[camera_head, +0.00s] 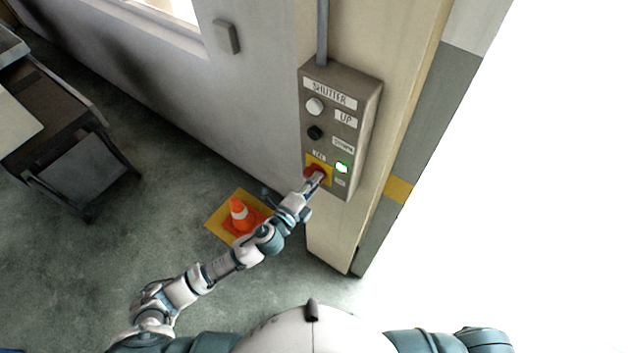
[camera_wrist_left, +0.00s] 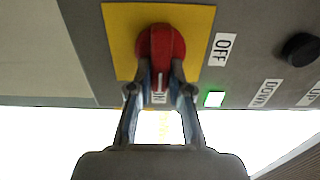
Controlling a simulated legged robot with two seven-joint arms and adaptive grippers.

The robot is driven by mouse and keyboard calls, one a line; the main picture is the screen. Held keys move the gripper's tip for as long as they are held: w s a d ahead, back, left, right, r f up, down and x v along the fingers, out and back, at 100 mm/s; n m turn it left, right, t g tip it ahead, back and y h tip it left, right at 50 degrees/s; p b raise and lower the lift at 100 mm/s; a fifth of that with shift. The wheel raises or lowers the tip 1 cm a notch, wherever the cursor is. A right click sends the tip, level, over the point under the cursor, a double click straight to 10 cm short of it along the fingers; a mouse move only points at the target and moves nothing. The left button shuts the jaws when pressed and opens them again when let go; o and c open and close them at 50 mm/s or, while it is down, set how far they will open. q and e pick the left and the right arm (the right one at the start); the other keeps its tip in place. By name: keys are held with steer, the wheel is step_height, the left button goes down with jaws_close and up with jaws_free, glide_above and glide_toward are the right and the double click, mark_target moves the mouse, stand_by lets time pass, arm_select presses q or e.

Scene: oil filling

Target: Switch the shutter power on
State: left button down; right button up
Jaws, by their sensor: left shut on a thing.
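The grey shutter control box (camera_head: 342,98) is fixed to the pillar. It has a white UP button (camera_head: 315,106), a black button (camera_head: 316,132) and, low on it, a red rotary switch (camera_head: 313,168) on a yellow plate. The switch (camera_wrist_left: 160,45) fills the middle of the left wrist view, with its white mark in line with the ON label. My left gripper (camera_head: 317,181) has its fingers on both sides of the switch's grip and is shut on it. A green lamp (camera_head: 342,168) beside the switch is lit; it also shows in the wrist view (camera_wrist_left: 214,99). My right gripper is out of view.
An orange cone (camera_head: 241,214) stands on a yellow floor patch below my left arm. A dark cart (camera_head: 65,135) stands at the left. A bright opening lies right of the pillar. A small grey box (camera_head: 226,37) is on the wall.

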arm_select(q)
steer(key=shift+f, duration=0.1)
steer(key=c, duration=1.3)
jaws_free()
steer(key=shift+o, duration=1.1)
steer(key=shift+w+d, duration=0.1)
steer(key=v, duration=1.2)
